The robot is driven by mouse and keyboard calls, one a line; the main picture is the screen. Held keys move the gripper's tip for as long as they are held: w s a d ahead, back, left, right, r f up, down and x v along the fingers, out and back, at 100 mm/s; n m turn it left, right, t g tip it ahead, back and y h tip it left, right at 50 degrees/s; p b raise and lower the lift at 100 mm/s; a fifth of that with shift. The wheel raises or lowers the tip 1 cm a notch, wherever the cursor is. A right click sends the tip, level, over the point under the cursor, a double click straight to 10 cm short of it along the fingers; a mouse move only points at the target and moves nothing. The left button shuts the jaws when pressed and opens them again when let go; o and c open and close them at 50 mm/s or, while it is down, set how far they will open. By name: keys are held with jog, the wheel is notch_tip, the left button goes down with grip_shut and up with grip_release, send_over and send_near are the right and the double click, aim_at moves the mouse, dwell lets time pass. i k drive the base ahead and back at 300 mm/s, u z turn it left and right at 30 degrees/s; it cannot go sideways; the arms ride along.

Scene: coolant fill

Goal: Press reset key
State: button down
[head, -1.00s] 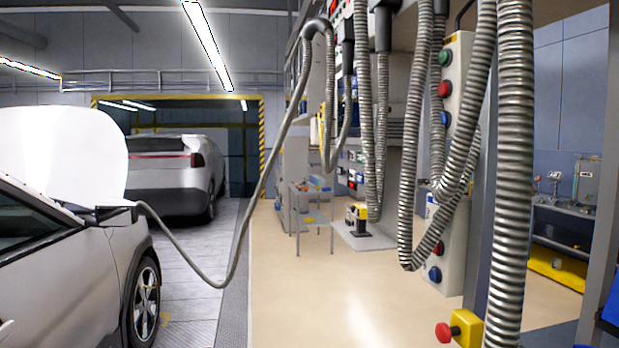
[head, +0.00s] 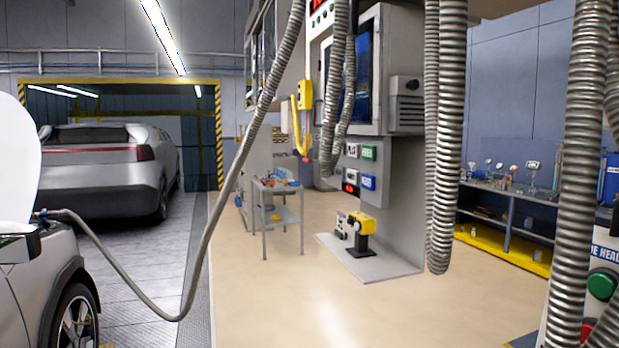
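My gripper is not in view. No key here can be read as the reset key. A grey cabinet (head: 393,220) stands right of centre, with a dark screen (head: 363,75) on its upper part. Below the screen are small keys: a green one (head: 369,152), a blue one (head: 369,183), a red one (head: 350,188) and pale ones. Their labels are too small to read. A separate pale panel (head: 607,254) at the right edge carries a large green button (head: 603,284). A red button below it is partly hidden by a hose.
Ribbed hoses (head: 446,140) hang in front at the right. One hose (head: 215,215) runs down to the silver car (head: 45,270) at left. A small cart (head: 279,215) and a yellow device (head: 359,223) stand near the cabinet. The beige floor (head: 300,310) ahead is open.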

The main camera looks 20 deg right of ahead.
aim_at(369, 182)
jog(key=z, duration=0.5)
jog(key=i, duration=1.25)
jog(key=z, duration=0.55)
jog(key=k, duration=0.95)
jog(key=z, duration=0.15)
jog(key=i, duration=0.95)
jog(key=u, duration=0.1)
